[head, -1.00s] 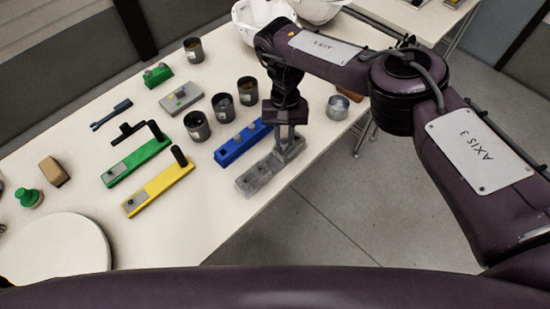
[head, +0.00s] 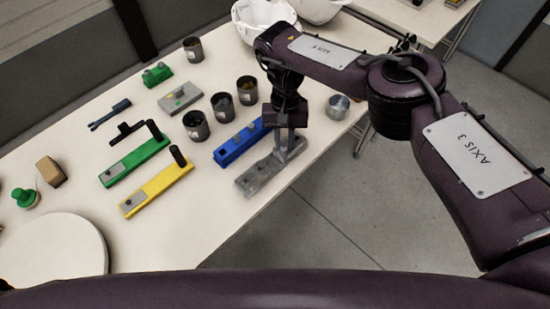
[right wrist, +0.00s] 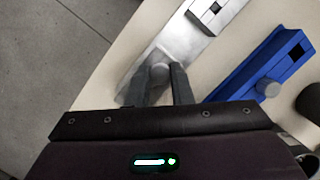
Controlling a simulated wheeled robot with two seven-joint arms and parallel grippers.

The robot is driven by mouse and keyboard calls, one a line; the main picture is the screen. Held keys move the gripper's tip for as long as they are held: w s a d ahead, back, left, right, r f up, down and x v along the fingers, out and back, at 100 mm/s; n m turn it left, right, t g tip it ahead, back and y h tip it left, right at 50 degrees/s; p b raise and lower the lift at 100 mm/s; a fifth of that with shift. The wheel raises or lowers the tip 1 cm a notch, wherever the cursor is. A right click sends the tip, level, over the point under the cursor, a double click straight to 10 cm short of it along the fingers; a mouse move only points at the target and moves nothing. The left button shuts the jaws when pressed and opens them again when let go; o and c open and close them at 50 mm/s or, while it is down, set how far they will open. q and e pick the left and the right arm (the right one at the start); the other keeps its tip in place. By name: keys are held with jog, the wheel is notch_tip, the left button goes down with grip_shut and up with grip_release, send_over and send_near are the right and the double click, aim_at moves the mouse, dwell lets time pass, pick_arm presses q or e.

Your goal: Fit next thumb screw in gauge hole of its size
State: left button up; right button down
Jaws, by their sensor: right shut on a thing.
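A grey gauge bar (head: 250,181) lies near the table's right edge, with a light plate holding a dark square hole in the right wrist view (right wrist: 208,14). My right gripper (head: 288,155) is over its far end. In the right wrist view its fingers (right wrist: 160,85) are shut on a round grey thumb screw (right wrist: 159,72). Whether the screw sits in a hole is hidden. A blue gauge bar (head: 231,152) lies alongside, with a grey knob (right wrist: 268,89) and a dark square hole. Green (head: 147,152) and yellow (head: 160,188) gauge bars lie to the left. My left gripper is not in view.
Several dark cups, such as one (head: 196,125), stand behind the bars. A metal cup (head: 338,106) stands right of the gripper. A grey block (head: 181,98) and a green block (head: 157,74) lie further back. A white round plate (head: 62,250) is at front left.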

jog(key=shift+f, duration=0.1)
jog(key=c, duration=1.2)
grip_release()
jog(key=v, duration=0.7)
jog(key=shift+r, duration=0.4)
jog(key=shift+w, duration=0.1)
